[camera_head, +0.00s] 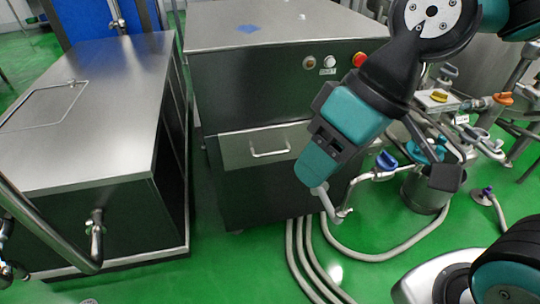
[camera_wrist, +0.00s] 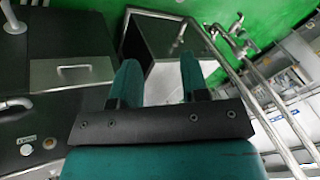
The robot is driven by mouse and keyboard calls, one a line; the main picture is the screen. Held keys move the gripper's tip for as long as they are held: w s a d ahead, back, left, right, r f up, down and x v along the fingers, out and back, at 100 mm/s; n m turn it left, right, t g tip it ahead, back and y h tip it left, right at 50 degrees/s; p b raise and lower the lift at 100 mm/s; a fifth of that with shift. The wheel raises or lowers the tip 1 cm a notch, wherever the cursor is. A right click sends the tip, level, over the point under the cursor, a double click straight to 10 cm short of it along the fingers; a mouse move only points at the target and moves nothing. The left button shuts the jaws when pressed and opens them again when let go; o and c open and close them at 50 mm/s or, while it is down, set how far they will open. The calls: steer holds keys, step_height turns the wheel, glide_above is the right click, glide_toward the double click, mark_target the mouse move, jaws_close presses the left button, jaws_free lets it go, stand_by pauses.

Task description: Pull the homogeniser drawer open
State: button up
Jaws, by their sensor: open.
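The homogeniser (camera_head: 255,90) is a dark cabinet with a steel top in the middle of the head view. Its drawer (camera_head: 235,151) is a lighter steel front that looks flush with the cabinet, with a bar handle (camera_head: 269,153). In the wrist view the drawer (camera_wrist: 97,72) and its handle (camera_wrist: 73,67) lie to the left of my fingers. My gripper (camera_head: 316,172) hangs to the right of the handle in the head view, in front of the cabinet, and hides the drawer's right end. Its two teal fingers stand apart and empty in the wrist view (camera_wrist: 158,68).
A steel table (camera_head: 95,110) stands left of the homogeniser. Right are pipes with coloured valves, a steel bucket (camera_head: 424,196) and hoses (camera_head: 305,255) on the green floor (camera_head: 230,265). A red button (camera_head: 360,59) sits on the cabinet's upper front.

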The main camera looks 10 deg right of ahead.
steer(key=w+a+f+m+t+y+b, duration=0.1)
steer(key=w+a+f+y+b, duration=0.1)
steer(key=w+f+b, duration=0.4)
steer(key=w+a+f+m+t+y+b, duration=0.1)
steer(key=w+a+f+y+b, duration=0.15)
steer(key=f+b, duration=0.6)
steer(key=m+t+h+b, duration=0.2)
steer(key=m+t+b, duration=1.45)
steer(key=b, duration=0.95)
glide_toward(272, 154)
steer(key=shift+m+g, duration=0.35)
steer(key=p+x, duration=0.1)
steer(key=x, duration=0.9)
steer(key=shift+w+d+r+p, duration=0.1)
steer(key=shift+w+d+p, duration=0.05)
steer(key=shift+w+p, duration=0.15)
jaws_close()
